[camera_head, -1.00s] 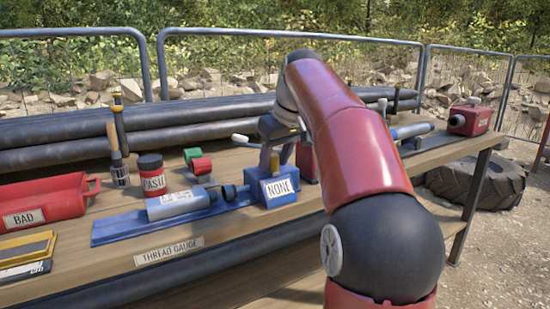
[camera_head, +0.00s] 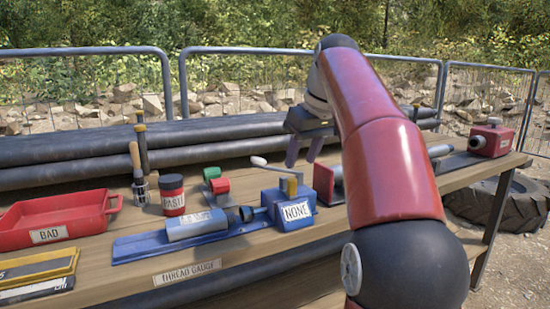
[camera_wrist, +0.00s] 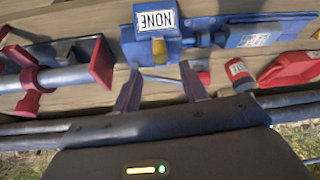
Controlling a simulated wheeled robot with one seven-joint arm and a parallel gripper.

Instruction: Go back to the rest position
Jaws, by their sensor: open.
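My gripper (camera_head: 304,152) is open and empty, raised above the back of the wooden bench. In the wrist view its two fingers (camera_wrist: 160,88) stand apart with nothing between them. The blue thread gauge fixture (camera_head: 140,247) lies at the front of the bench, with a grey cylinder (camera_head: 195,224) on it and a blue block labelled NONE (camera_head: 290,208) at its right end. In the wrist view the NONE block (camera_wrist: 155,50) is ahead of the fingers and apart from them. My arm hides part of the bench to the right.
A red BAD tray (camera_head: 60,232), a red PASTE jar (camera_head: 172,195), a brush (camera_head: 138,175), and red and green rolls (camera_head: 216,186) stand on the left. A red fixture (camera_head: 328,184) and a red machine (camera_head: 491,138) are to the right. Dark pipes (camera_head: 70,175) lie behind.

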